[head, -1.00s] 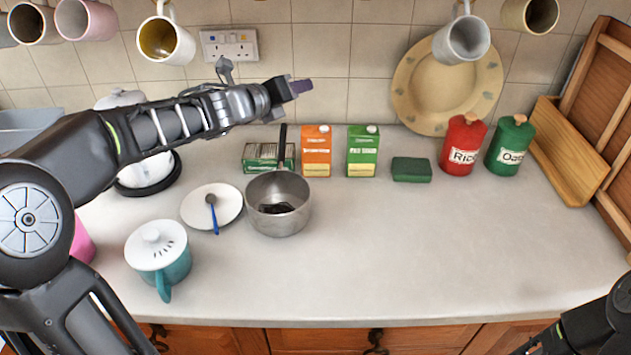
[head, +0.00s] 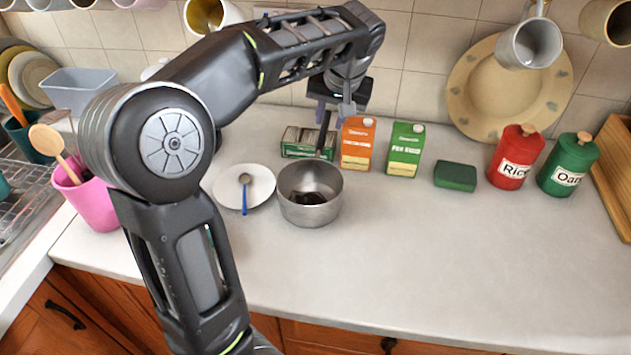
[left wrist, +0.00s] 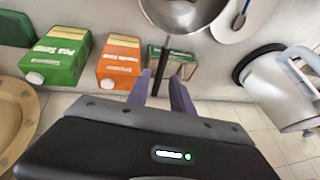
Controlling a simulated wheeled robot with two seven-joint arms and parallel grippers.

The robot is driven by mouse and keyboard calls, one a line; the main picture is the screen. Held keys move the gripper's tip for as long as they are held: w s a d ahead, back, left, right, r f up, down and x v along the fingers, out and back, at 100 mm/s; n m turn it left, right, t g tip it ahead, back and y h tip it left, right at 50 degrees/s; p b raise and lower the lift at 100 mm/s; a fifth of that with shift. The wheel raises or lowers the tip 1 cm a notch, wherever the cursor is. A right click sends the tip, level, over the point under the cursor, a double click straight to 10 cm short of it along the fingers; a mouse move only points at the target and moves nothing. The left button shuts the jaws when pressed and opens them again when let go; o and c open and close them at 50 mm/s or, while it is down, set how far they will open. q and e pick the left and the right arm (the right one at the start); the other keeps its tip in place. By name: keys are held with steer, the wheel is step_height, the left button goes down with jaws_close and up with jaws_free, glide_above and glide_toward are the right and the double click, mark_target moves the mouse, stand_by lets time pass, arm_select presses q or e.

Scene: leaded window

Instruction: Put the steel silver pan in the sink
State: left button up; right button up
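The steel silver pan (head: 311,211) stands on the worktop, its dark handle pointing back towards the wall. Something dark shows inside it. In the left wrist view the pan (left wrist: 183,14) is at the top, its handle running down between my fingers. My left gripper (head: 334,112) is above the handle's far end, its fingers apart; the left wrist view also shows the open fingers (left wrist: 160,90). I cannot tell whether they touch the handle. A metal draining area with a wire rack (head: 22,207) is at the far left; no sink basin shows clearly. My right gripper is out of view.
A white plate (head: 259,193) with a blue-handled spoon lies left of the pan. Green (head: 405,149) and orange (head: 357,143) cartons and a small box (head: 300,142) stand close behind. A pink utensil pot (head: 88,202) is near the draining area. The front right worktop is clear.

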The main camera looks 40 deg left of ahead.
mark_target(322, 138)
arm_select(q)
steer(key=x, duration=0.2)
steer(key=shift+a+f, duration=0.15)
steer(key=shift+f, duration=0.15)
steer(key=shift+a+f+p, duration=0.2)
steer(key=shift+f+p, duration=0.15)
steer(key=shift+f, duration=0.05)
steer(key=p+x, duration=0.1)
steer(key=x, duration=0.2)
steer(key=shift+a+f, duration=0.15)
steer(key=shift+f, duration=0.1)
steer(key=shift+w+a+f, duration=0.1)
steer(key=shift+w+f, duration=0.05)
steer(key=shift+f, duration=0.25)
steer(key=shift+c, duration=0.5)
